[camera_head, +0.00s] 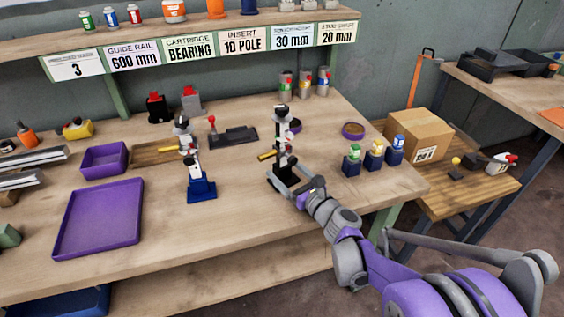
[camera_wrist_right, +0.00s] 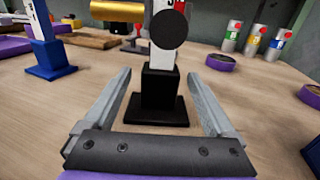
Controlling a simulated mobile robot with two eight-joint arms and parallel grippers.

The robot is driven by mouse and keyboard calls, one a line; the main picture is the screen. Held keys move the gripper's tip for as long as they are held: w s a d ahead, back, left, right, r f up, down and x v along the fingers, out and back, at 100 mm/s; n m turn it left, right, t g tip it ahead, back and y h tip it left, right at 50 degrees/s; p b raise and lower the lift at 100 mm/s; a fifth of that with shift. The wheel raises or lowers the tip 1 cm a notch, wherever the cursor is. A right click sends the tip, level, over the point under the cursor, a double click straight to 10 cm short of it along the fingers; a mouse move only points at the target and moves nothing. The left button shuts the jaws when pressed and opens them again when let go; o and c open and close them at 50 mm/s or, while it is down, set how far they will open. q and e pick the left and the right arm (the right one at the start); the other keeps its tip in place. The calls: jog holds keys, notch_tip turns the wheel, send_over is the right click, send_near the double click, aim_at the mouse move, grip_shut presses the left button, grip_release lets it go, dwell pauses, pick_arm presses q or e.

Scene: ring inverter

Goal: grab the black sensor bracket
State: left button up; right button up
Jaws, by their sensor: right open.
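The black sensor bracket (camera_head: 282,143) stands upright on the wooden workbench, right of a similar blue-based bracket (camera_head: 199,185). In the right wrist view, its black block and flat base (camera_wrist_right: 160,88) show, with a white-and-black upright and a round black disc above. My right gripper (camera_head: 284,178) is at the bracket's near side. In the wrist view, its open fingers (camera_wrist_right: 158,85) reach out on either side of the black block, with a gap on each side. The fingers hold nothing. My left gripper is not in view.
A purple tray (camera_head: 97,231) and purple bin (camera_head: 104,158) lie to the left. Several small colored bottles (camera_head: 375,153) stand right of the bracket. A round purple dish (camera_head: 353,131) is behind them. A cardboard box (camera_head: 416,135) sits on the lower side table.

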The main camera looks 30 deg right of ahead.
jog(key=shift+w, duration=0.9)
grip_shut()
